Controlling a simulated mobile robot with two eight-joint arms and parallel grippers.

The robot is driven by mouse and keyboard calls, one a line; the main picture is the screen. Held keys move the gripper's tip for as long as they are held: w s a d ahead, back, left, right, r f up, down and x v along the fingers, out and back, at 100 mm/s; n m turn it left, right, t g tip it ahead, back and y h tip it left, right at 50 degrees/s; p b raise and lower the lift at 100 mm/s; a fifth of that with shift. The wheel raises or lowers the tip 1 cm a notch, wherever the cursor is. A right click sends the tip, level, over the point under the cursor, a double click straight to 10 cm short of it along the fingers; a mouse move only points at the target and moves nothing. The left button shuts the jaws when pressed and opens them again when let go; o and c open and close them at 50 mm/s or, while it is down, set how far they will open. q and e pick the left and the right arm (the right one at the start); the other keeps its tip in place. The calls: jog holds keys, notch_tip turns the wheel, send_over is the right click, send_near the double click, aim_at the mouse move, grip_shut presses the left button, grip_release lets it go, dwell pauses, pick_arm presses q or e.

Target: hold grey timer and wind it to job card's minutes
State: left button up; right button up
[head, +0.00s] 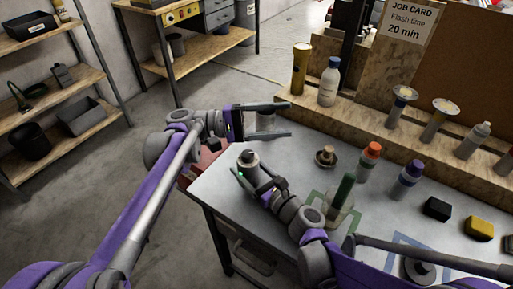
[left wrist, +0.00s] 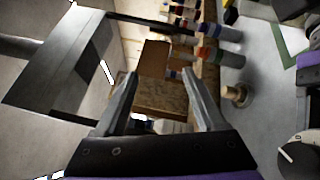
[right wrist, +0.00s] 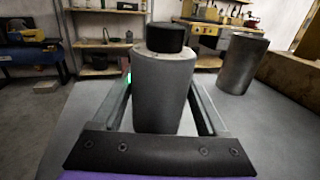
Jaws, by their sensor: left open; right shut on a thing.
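The grey timer (head: 248,160) is a grey cylinder with a black knob, near the left end of the workbench. My right gripper (head: 250,175) is shut on its sides; it fills the middle of the right wrist view (right wrist: 163,90), upright between the fingers. The job card (head: 405,25) reads "Flash time 20 min".
A metal cylinder (right wrist: 243,62) stands behind the timer. A ledge with bottles runs behind.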

pick_arm(q)
jog(key=m+t, duration=0.3)
jog(key=m+t+y, duration=0.2)
jog(key=m+t, duration=0.3)
jog(key=t, duration=0.1)
send_over(253, 152)
jog(key=s, duration=0.2)
jog(key=f, duration=0.5)
jog(key=shift+a+f, duration=0.35)
jog(key=s+a+f+m+t+y, duration=0.4)
jog(key=a+f, duration=0.2)
jog(key=a, duration=0.1)
jog(key=x, duration=1.1)
jog(key=shift+w+d, duration=0.15)
jog(key=shift+d, duration=0.15)
grip_shut()
